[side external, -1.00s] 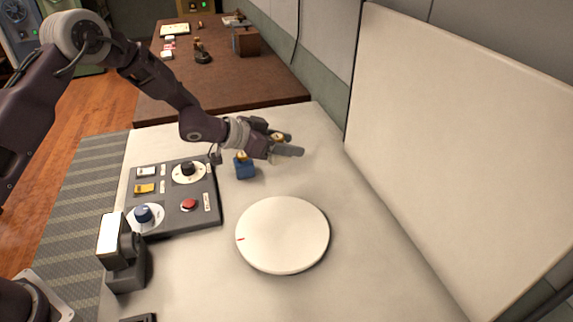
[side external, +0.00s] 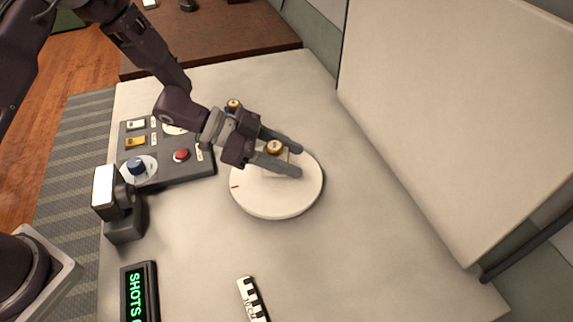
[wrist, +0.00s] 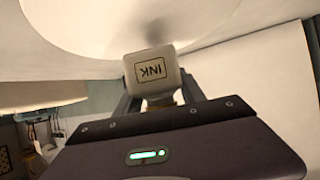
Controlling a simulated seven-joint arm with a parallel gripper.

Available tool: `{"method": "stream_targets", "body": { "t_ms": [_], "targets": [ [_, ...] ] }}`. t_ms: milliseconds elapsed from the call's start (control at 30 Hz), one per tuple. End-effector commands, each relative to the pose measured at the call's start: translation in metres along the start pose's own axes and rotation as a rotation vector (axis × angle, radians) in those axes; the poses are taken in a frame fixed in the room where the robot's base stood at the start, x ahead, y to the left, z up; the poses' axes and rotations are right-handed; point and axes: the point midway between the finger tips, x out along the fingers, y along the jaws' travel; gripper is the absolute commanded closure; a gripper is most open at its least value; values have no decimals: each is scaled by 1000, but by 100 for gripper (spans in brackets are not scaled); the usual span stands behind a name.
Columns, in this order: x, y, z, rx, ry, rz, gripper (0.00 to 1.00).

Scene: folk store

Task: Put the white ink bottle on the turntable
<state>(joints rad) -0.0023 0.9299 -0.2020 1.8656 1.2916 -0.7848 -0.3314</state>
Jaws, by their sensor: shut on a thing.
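The white ink bottle (wrist: 152,74) shows in the wrist view with its INK label upside down. My gripper (side external: 290,160) is shut on it, and its gold cap (side external: 274,148) shows between the fingers in the side view. The round white turntable (side external: 272,203) lies on the pale table, with a red mark at its left edge. My gripper and the bottle are over the far part of the turntable. I cannot tell whether the bottle's base touches it. The turntable also shows in the wrist view (wrist: 100,22).
A second gold cap (side external: 233,104) shows behind my gripper, its bottle mostly hidden. A control panel (side external: 190,172) with knobs and buttons lies left of the turntable. A dark stand (side external: 122,215), a green-lit display (side external: 139,290) and a black-and-white strip (side external: 252,298) are nearer.

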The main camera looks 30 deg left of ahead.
Motion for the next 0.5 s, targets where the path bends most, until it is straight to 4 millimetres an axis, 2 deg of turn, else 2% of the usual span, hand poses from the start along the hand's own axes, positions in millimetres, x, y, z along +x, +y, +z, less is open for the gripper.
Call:
{"method": "stream_targets", "body": {
  "t_ms": [33, 133, 500],
  "targets": [
    [6, 0, 10, -4, -1, 2, 95],
    [12, 0, 20, -2, 0, 0, 95],
    [14, 0, 25, -1, 1, -1, 95]
  ]
}}
